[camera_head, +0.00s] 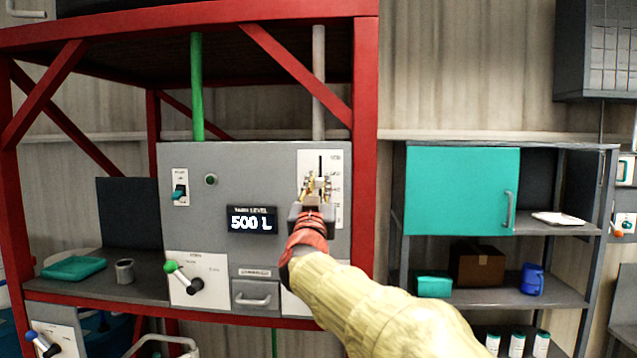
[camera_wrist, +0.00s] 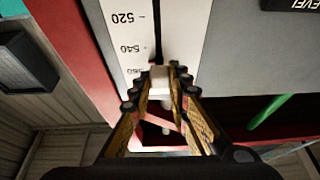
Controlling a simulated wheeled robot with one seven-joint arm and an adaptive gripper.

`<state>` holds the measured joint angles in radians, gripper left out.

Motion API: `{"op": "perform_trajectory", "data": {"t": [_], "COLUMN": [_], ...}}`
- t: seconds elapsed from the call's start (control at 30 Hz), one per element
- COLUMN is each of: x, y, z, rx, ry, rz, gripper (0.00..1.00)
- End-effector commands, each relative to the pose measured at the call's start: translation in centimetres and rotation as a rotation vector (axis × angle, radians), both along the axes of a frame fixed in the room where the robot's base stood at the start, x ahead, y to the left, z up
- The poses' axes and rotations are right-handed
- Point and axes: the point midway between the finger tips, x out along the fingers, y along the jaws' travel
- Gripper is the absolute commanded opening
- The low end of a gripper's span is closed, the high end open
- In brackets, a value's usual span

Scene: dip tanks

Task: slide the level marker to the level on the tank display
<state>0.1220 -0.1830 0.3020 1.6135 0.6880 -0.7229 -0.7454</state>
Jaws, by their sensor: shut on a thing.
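The tank display (camera_head: 252,220) on the grey panel reads 500 L. The white level scale (camera_head: 335,160) with its dark vertical slot is at the panel's right; it appears upside down in the wrist view (camera_wrist: 122,30), with 520 and 540 readable. The level marker, a pale block (camera_wrist: 160,78), sits at the slot near the partly covered 560 label; its exact reading is hidden. My gripper (camera_head: 317,187) is shut on the marker, with a fingertip on each side, as the wrist view (camera_wrist: 161,82) shows. In the head view it hides the marker and the middle of the scale.
A green-handled lever (camera_head: 182,277), a toggle switch (camera_head: 179,191) and a drawer handle (camera_head: 253,299) stand out from the panel. A red frame post (camera_head: 364,150) runs just right of the scale. Shelves with a teal door (camera_head: 460,190) stand further right.

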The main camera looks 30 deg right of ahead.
Motion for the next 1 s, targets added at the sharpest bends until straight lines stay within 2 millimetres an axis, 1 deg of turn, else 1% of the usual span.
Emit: {"op": "perform_trajectory", "data": {"t": [0.03, 0.1, 0.3, 0.4, 0.5, 0.6, 0.97, 1.0], "x": [0.1, 0.1, 0.1, 0.1, 0.1, 0.0, 0.2, 0.2], "y": [0.0, 0.0, 0.0, 0.0, 0.0, 0.0, 0.0, 0.0], "z": [-2.1, -3.6, -7.7, -9.2, -10.1, -10.6, -10.9, -11.0], "rx": [0.0, 0.0, 0.001, 0.001, 0.001, 0.0, 0.002, 0.003], "ry": [0.004, 0.005, 0.004, 0.003, 0.003, 0.002, 0.008, 0.009], "rz": [0.0, 0.0, 0.001, 0.001, 0.001, 0.001, 0.001, 0.001], "gripper": [0.0, 0.0, 0.0, 0.0, 0.0, 0.0, 0.0, 0.19]}}
